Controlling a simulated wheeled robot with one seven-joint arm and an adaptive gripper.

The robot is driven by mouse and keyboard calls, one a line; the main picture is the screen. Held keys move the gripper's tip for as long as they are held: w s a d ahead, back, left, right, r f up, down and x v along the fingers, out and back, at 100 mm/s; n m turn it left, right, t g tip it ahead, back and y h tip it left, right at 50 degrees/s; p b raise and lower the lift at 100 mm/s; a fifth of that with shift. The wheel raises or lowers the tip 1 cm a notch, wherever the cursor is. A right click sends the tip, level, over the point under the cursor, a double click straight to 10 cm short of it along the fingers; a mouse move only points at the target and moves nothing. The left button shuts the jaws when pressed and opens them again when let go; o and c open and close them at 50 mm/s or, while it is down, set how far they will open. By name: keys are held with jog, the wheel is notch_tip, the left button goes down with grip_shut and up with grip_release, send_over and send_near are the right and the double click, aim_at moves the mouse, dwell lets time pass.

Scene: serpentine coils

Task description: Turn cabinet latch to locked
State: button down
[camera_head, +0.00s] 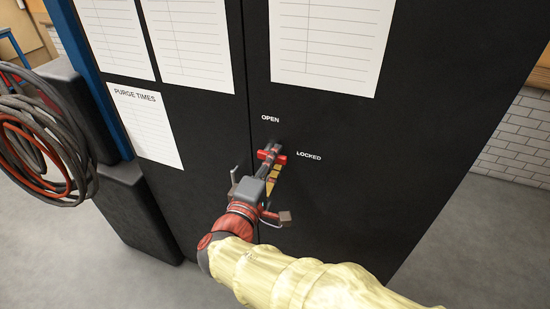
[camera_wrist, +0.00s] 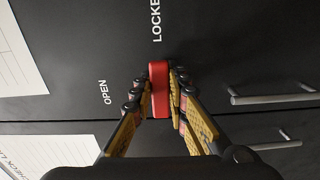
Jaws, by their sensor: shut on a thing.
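The cabinet latch has a red handle (camera_head: 272,156) on the front of a black cabinet (camera_head: 340,200). The handle lies roughly crosswise, its right end towards the LOCKED label (camera_head: 309,156). The OPEN label (camera_head: 270,119) is above it. In the wrist view the red handle (camera_wrist: 159,90) also lies in line with the LOCKED label (camera_wrist: 156,20), with the OPEN label (camera_wrist: 105,92) off to the left. My gripper (camera_wrist: 160,82) is shut on the handle, one yellow-and-black finger on each side. In the head view my gripper (camera_head: 270,161) partly hides the latch.
Two metal door pulls (camera_wrist: 275,98) (camera_wrist: 274,145) stick out near the latch. Paper sheets (camera_head: 147,125) are fixed to the doors. Coiled hoses (camera_head: 45,135) hang at the left above dark blocks (camera_head: 137,212). Grey floor (camera_head: 480,235) is clear at the right.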

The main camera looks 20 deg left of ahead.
jog(key=c, duration=1.8)
grip_release()
jog(key=shift+c, duration=0.2)
jog(key=shift+o, duration=0.6)
jog(key=shift+s, duration=0.15)
jog(key=s, duration=1.1)
jog(key=shift+s+a, duration=0.35)
jog(key=shift+a, duration=0.1)
